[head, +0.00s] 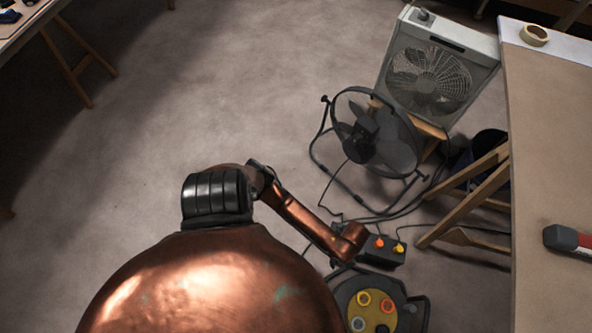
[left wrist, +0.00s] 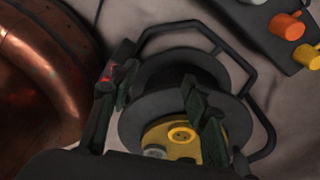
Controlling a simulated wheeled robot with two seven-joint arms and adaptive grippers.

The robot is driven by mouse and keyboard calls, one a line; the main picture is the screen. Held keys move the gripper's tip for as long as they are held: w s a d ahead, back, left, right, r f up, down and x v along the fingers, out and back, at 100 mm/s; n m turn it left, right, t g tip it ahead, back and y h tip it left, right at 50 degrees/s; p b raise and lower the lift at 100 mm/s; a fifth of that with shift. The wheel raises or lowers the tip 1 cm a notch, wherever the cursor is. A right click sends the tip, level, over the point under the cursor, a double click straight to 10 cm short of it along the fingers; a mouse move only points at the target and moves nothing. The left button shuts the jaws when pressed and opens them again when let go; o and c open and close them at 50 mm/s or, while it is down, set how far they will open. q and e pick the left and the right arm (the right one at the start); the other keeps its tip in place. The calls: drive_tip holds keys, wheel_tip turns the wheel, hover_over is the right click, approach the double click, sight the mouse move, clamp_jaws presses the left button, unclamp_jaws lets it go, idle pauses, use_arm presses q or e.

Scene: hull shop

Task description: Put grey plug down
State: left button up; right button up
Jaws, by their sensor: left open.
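A cable reel (head: 346,294) stands on the floor at the lower middle right in the head view, with a yellow face carrying ringed sockets. It fills the middle of the left wrist view (left wrist: 180,72). A grey round piece (left wrist: 154,152), which looks like the grey plug, is at the lower left of the yellow face. I cannot tell whether it is seated in a socket. My left gripper (left wrist: 158,88) is open, with its two dark fingers apart over the reel and nothing seen between them. My right gripper is not in view.
A black socket box (head: 383,262) with an orange plug (head: 379,243) and a yellow plug (head: 399,247) lies beside the reel. A floor fan (head: 385,140), a box fan (head: 430,75) and a workbench (head: 550,180) stand to the right. Cables cross the floor. The left floor is clear.

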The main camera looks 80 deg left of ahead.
use_arm(q)
drive_tip(key=s+d+r+n+h, duration=0.1)
drive_tip(key=s+d+r+n, duration=0.15)
drive_tip(key=s+n, duration=0.4)
drive_tip(key=s+a+r+n+y, duration=0.1)
drive_tip(key=s+a+r+n, duration=0.4)
drive_tip(key=s, duration=0.4)
drive_tip(key=s+a+r+n+y, duration=0.1)
drive_tip(key=s+a+r+n, duration=0.4)
drive_tip(key=s+a+n, duration=0.3)
drive_tip(key=shift+s+a, duration=0.45)
drive_tip(key=shift+s, duration=0.6)
